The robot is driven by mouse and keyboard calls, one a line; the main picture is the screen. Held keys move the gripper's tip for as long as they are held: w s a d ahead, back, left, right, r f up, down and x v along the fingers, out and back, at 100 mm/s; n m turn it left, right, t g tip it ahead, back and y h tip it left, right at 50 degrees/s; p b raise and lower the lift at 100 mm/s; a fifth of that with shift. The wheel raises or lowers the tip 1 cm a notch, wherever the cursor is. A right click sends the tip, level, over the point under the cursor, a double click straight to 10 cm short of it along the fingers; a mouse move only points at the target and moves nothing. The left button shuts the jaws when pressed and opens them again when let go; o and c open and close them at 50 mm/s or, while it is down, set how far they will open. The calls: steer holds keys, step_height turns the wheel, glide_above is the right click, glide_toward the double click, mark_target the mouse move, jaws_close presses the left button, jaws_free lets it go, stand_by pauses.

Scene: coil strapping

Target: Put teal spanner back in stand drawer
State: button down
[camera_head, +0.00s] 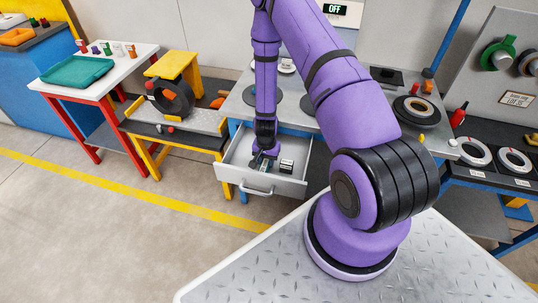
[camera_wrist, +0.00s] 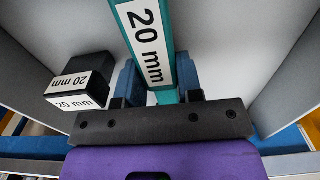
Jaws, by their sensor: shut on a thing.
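The teal spanner (camera_wrist: 136,14) has a white "20 mm" label and lies between the two blue fingers of my gripper (camera_wrist: 158,84) in the wrist view. My gripper is shut on it. The stand drawer (camera_head: 233,180) is pulled open below the grey bench, and my gripper (camera_head: 262,160) reaches down into it in the head view. The drawer's pale floor and side walls surround the spanner in the wrist view. The spanner's far end runs out of the frame. I cannot tell whether it touches the drawer floor.
A black block (camera_wrist: 83,80) labelled "20 mm" sits in the drawer, left of my gripper in the wrist view. A yellow stand (camera_head: 178,66) with a black ring is left of the drawer. A red-legged table (camera_head: 118,62) with a teal tray (camera_head: 77,71) stands farther left.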

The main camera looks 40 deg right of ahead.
steer(key=w+d, duration=0.2)
steer(key=shift+w+d, duration=0.1)
steer(key=shift+d, duration=0.3)
steer(key=shift+w+d+f, duration=0.1)
steer(key=shift+d+f, duration=0.05)
steer(key=shift+f, duration=0.4)
steer(key=shift+f, duration=0.15)
steer(key=c, duration=0.8)
jaws_free()
